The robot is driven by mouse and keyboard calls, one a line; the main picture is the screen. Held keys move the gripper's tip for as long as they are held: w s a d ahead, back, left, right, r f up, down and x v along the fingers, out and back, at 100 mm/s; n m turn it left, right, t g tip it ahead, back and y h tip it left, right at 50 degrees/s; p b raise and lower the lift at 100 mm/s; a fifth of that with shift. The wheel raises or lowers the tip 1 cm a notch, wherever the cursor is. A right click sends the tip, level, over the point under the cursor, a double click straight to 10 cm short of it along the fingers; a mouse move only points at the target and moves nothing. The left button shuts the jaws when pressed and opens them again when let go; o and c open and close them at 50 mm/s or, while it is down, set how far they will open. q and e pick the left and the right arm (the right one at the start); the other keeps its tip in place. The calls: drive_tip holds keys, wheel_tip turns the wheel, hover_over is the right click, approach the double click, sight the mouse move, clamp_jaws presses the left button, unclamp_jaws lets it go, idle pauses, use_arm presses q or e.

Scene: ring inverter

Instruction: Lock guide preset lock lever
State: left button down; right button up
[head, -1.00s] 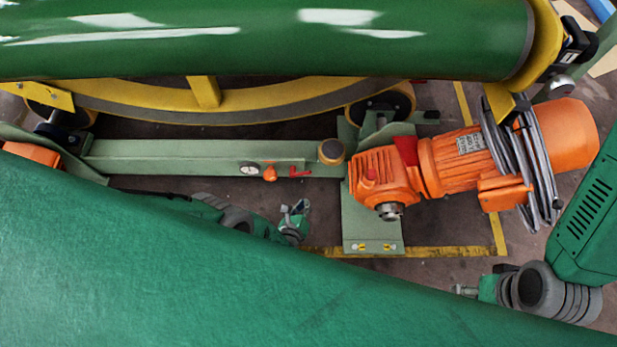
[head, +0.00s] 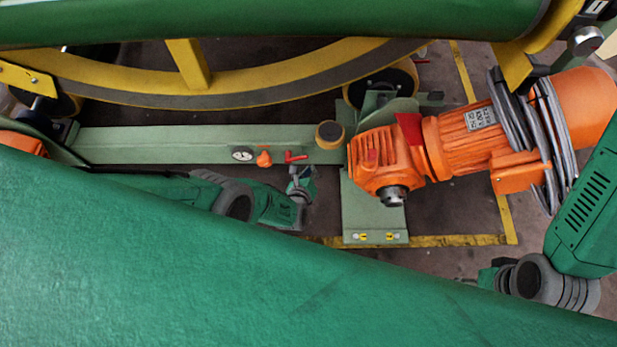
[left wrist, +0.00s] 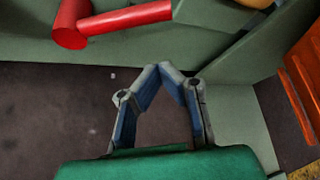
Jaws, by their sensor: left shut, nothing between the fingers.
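The red lock lever (head: 295,157) sits on the front face of the pale green beam, beside an orange knob. In the left wrist view the red lever (left wrist: 125,20) is large at the upper left, with a round hub and an arm reaching right. My left gripper (head: 303,172) is just below the lever in the head view. Its fingertips (left wrist: 161,68) meet, with nothing between them, below and right of the lever and apart from it in the picture. My right gripper (head: 484,276) is at lower right, mostly hidden behind my green body.
The pale green beam (head: 150,145) carries a round gauge (head: 242,154) and an orange knob (head: 264,157). An orange motor (head: 455,145) with coiled grey cable stands right of the lever. A yellow ring (head: 240,85) and a green cylinder (head: 250,20) lie beyond the beam.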

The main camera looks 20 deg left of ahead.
use_arm(q)
drive_tip(key=shift+a+r, duration=0.5)
drive_tip(key=shift+r, duration=0.35)
drive_tip(key=shift+a+r, duration=0.45)
drive_tip(key=shift+r, duration=0.35)
drive_tip(key=shift+a, duration=0.15)
